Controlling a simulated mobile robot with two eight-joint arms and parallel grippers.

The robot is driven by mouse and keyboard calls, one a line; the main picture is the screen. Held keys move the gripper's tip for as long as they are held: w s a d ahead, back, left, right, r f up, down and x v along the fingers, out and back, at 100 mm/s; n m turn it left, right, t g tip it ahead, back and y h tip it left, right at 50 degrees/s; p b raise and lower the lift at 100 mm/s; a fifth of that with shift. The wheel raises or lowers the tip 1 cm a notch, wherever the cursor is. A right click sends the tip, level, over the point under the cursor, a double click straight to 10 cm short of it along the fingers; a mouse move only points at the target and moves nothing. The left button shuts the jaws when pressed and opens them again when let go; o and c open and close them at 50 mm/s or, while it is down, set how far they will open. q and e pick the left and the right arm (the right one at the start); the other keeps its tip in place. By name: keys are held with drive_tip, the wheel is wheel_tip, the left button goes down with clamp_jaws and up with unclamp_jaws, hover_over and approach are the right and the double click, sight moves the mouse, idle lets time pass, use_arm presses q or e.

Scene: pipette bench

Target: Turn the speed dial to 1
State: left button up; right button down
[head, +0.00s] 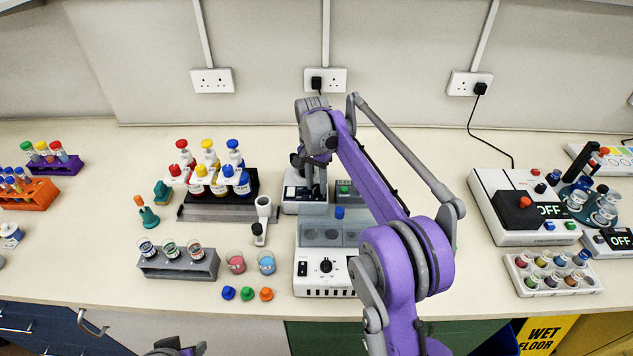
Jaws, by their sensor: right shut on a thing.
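My right gripper (314,190) reaches down from above onto a small white and dark bench device (291,207) at the middle of the bench. Its fingers are closed at the device's front face. They hide the speed dial between them, so its pointer and setting cannot be read. Only a piece of my left arm shows at the bottom edge; its gripper is out of view.
A white pipette-like piece (262,210) and a bottle rack (205,212) are on the left. An instrument reading OFF (505,232) is on the right.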

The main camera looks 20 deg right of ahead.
sight(315, 186)
use_arm(q)
drive_tip(key=shift+r, duration=0.2)
use_arm(e)
drive_tip(key=shift+m, duration=0.6)
use_arm(q)
drive_tip(key=shift+w, duration=0.1)
use_arm(e)
drive_tip(key=c, duration=0.5)
unclamp_jaws()
use_arm(q)
drive_tip(key=shift+w+r+p, duration=0.3)
drive_tip(key=shift+r+p, duration=0.15)
drive_tip(key=shift+r, duration=0.15)
drive_tip(key=shift+w+r+p, duration=0.25)
drive_tip(key=shift+r+p, duration=0.15)
drive_tip(key=shift+r, duration=0.15)
use_arm(e)
drive_tip(key=r, duration=1)
drive_tip(key=shift+w+a+r, duration=0.15)
drive_tip(key=shift+w+r, duration=0.1)
drive_tip(key=shift+r, duration=0.15)
